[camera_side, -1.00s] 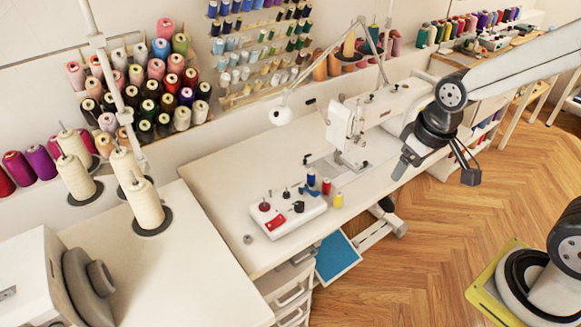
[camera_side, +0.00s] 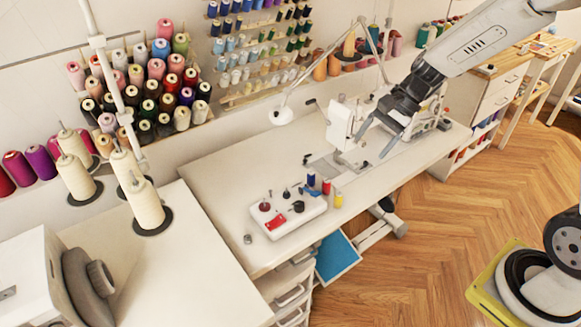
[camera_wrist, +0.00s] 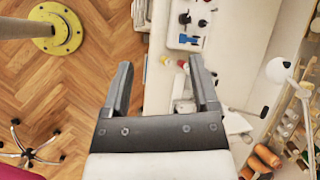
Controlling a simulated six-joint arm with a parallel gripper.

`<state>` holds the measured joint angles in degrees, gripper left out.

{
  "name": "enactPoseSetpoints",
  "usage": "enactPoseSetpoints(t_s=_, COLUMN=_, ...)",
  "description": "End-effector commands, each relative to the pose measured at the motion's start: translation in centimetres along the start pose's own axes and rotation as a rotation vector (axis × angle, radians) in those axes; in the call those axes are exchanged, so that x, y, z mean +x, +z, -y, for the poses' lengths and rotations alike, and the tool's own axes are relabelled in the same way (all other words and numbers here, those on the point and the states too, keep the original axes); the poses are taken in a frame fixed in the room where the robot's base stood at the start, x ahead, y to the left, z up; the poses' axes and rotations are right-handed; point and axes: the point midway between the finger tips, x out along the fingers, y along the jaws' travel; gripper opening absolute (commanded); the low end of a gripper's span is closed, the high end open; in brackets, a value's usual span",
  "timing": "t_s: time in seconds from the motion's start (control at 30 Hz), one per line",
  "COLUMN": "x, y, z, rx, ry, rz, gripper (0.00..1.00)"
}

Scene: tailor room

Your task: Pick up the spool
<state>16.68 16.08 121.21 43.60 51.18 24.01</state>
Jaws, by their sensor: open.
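Three small spools stand close together on the white table by the tray's right end: a blue spool (camera_side: 311,178), a red spool (camera_side: 326,187) and a yellow spool (camera_side: 338,200). Which one the task means cannot be told. My gripper (camera_side: 373,142) is open and empty above the table, to the upper right of the spools, in front of the sewing machine. In the wrist view its two fingers (camera_wrist: 161,62) are spread, with the yellow spool (camera_wrist: 165,60) small and well beyond the tips. The red spool (camera_wrist: 182,63) shows beside the right finger.
A white tray (camera_side: 285,222) with small tools lies left of the spools. The white sewing machine (camera_side: 341,122) stands behind my gripper, partly hidden. A lamp (camera_side: 281,116) hangs over the table (camera_side: 215,190). Racks of thread line the wall.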

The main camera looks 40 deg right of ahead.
Motion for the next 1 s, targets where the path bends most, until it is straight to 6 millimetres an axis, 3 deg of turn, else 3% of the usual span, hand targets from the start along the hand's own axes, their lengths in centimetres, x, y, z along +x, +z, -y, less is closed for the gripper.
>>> enactPoseSetpoints(t_s=0.3, x=-1.2, y=-6.1, z=5.6, rx=0.547, ry=-0.269, rz=0.268, gripper=0.77)
enactPoseSetpoints(t_s=0.6, x=-3.8, y=-12.3, z=8.8, rx=0.883, ry=-0.491, rz=0.507, gripper=0.77)
enactPoseSetpoints(t_s=1.0, x=5.7, y=-16.5, z=5.2, rx=0.876, ry=-0.479, rz=0.5, gripper=0.77)
